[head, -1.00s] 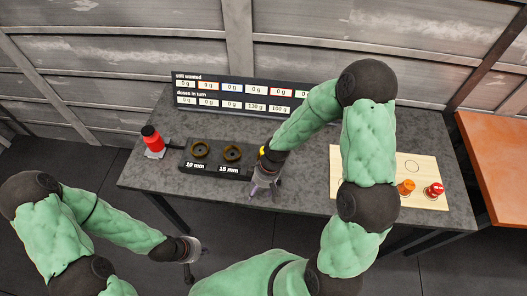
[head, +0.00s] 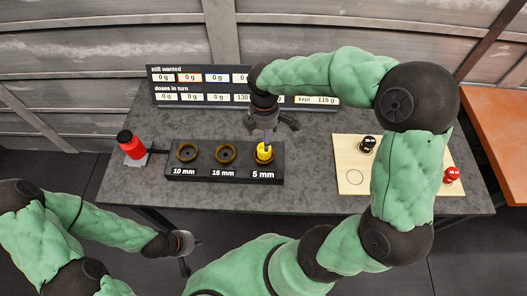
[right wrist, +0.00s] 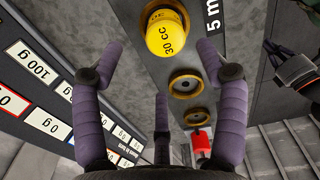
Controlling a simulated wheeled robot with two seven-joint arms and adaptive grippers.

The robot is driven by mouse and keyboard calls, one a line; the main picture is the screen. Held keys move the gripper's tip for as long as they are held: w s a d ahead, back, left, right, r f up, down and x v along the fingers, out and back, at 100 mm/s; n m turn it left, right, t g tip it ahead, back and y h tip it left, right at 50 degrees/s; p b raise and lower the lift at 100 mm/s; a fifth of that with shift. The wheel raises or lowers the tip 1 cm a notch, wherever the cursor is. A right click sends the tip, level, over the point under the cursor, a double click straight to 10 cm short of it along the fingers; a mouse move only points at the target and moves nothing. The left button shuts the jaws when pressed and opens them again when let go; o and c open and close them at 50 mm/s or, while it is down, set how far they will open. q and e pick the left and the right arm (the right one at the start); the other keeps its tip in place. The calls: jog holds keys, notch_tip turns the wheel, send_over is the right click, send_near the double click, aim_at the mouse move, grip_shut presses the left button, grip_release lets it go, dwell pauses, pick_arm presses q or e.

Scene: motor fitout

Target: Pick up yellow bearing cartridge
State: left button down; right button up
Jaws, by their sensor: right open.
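The yellow bearing cartridge (head: 264,153) stands in the 5 mm socket at the right end of the dark holder (head: 216,176). In the right wrist view the cartridge (right wrist: 166,33), marked 30 cc, is at the top centre, beyond the fingertips. My right gripper (head: 273,127) is open and empty, just behind the cartridge in the head view. Its purple fingers (right wrist: 162,70) are spread wide, apart from the cartridge. My left gripper (head: 186,245) hangs low in front of the table; its finger state is unclear.
The 10 mm ring (head: 187,152) and 16 mm ring (head: 225,154) sit in the same holder. A label board (head: 200,99) is behind. A wooden board (head: 350,187) carries a black-topped item (head: 367,145) and a red item (head: 451,175).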

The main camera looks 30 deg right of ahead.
notch_tip(320, 180, down, 2)
jog(key=shift+f, duration=0.1)
jog(key=f, duration=0.1)
jog(key=f+b, duration=0.1)
jog(key=f, duration=0.1)
jog(key=f+b, duration=0.1)
jog(key=f, duration=0.1)
jog(key=shift+s+a, duration=0.15)
jog(key=shift+s, duration=0.2)
grip_shut()
jog(key=shift+r, duration=0.15)
